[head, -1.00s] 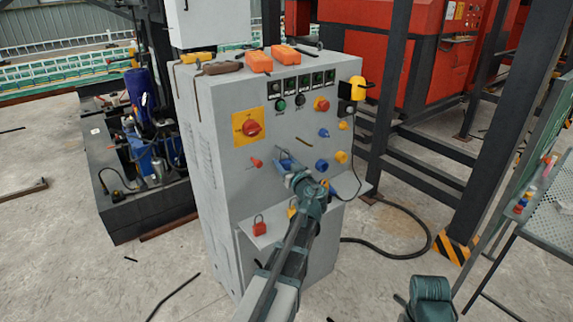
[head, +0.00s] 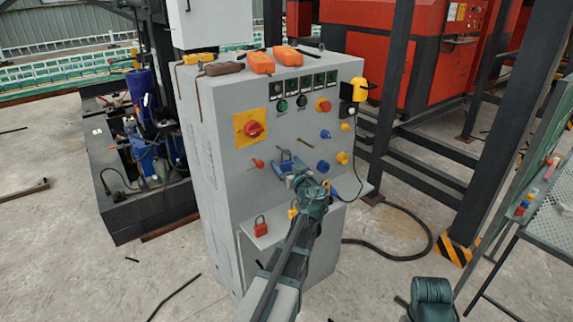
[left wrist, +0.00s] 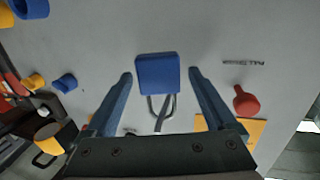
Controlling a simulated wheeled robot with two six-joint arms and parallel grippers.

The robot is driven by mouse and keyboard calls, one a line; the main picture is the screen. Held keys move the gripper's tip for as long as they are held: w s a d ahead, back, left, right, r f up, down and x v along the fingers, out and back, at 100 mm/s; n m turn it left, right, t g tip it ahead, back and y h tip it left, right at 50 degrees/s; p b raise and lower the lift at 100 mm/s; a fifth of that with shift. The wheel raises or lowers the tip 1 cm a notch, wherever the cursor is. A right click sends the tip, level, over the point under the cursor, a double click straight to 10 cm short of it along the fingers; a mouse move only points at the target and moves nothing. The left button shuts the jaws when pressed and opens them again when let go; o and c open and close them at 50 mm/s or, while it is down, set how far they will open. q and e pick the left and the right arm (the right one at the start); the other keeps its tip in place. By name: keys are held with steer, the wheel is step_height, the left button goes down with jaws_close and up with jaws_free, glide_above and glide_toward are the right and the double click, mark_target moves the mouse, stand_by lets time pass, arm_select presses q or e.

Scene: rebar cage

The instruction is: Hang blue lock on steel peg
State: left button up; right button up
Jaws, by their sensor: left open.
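The blue lock (left wrist: 157,74) is at the front panel of the grey cabinet, its body between my left fingers in the left wrist view. Its metal shackle (left wrist: 152,106) appears looped around a thin steel peg (left wrist: 163,112); exact contact is hard to tell. In the head view the lock's shackle (head: 286,154) shows above my left gripper (head: 286,168), which partly hides the body. My left gripper is open, with one finger on each side of the lock and visible gaps between.
The grey cabinet (head: 222,150) carries a red rotary switch (head: 253,129), a red knob (head: 257,163) and blue and yellow knobs (head: 323,167). A red lock (head: 260,226) is on the lower ledge. Orange boxes (head: 260,62) lie on top. A black cable (head: 410,254) runs across the floor.

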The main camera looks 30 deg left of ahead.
arm_select(q)
steer(key=v, duration=1.3)
steer(key=shift+s+d+p, duration=0.2)
steer(key=shift+d+p, duration=0.15)
steer(key=shift+d, duration=0.05)
steer(key=s+d+f+m+g+h, duration=0.4)
steer(key=s+d+f+m+h, duration=0.15)
steer(key=d+f, duration=0.4)
steer(key=s+d+f+m+g+h, duration=0.4)
steer(key=s+d+f, duration=0.3)
steer(key=d+f, duration=0.25)
steer(key=s+d+f+m+g+h, duration=0.25)
steer(key=s+d+m, duration=0.25)
steer(key=s+d, duration=0.25)
step_height(320, 180, up, 14)
steer(key=d+p, duration=0.1)
steer(key=p, duration=1.2)
steer(key=shift+d+h, duration=0.3)
